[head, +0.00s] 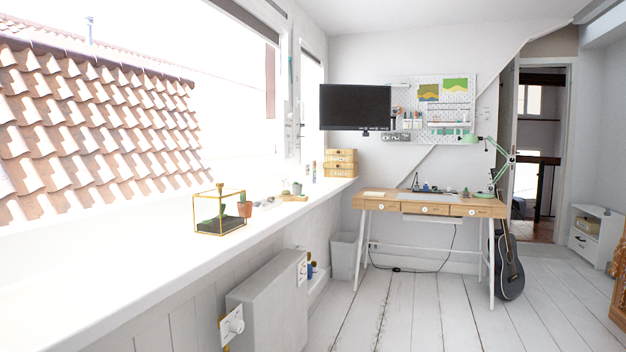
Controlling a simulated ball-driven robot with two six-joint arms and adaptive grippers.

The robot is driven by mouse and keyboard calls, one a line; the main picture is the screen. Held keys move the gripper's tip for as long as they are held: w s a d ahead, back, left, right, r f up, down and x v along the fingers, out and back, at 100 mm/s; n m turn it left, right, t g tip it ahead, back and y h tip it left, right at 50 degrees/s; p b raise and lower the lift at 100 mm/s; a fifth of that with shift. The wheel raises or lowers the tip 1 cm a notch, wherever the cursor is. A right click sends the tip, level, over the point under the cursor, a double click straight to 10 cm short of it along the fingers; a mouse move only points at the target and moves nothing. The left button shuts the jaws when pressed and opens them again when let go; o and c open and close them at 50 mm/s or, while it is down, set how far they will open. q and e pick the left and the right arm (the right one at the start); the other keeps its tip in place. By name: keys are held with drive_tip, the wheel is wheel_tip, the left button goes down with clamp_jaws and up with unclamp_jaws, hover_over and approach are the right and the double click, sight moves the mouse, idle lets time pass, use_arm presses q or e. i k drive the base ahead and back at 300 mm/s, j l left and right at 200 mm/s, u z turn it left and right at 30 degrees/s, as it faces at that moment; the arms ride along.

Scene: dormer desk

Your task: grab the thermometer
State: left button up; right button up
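I cannot make out a thermometer for certain. Small slim items (289,112) hang on the white post between the two windows, too small to identify. Several small objects stand on the white windowsill (150,290), also too small to tell apart fully. Neither of my grippers is in view.
A gold-framed terrarium (220,212), a terracotta pot (245,208) and wooden boxes (340,168) stand along the sill. A radiator (270,305) sits below it. A desk (435,208) with a guitar (508,265) stands farther back. The plank floor (420,315) ahead is clear.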

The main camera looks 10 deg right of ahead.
sight(313, 162)
drive_tip(key=i+l+z, duration=0.3)
drive_tip(key=i, duration=0.25)
drive_tip(key=i+z, duration=0.5)
drive_tip(key=i, duration=1.65)
drive_tip(key=i+l+u, duration=0.15)
drive_tip(key=i+u, duration=0.25)
drive_tip(key=i, duration=0.15)
drive_tip(key=i+l+u, duration=0.25)
drive_tip(key=i+u, duration=0.15)
drive_tip(key=i, duration=0.15)
drive_tip(key=i+l+u, duration=0.4)
drive_tip(key=i+l, duration=0.05)
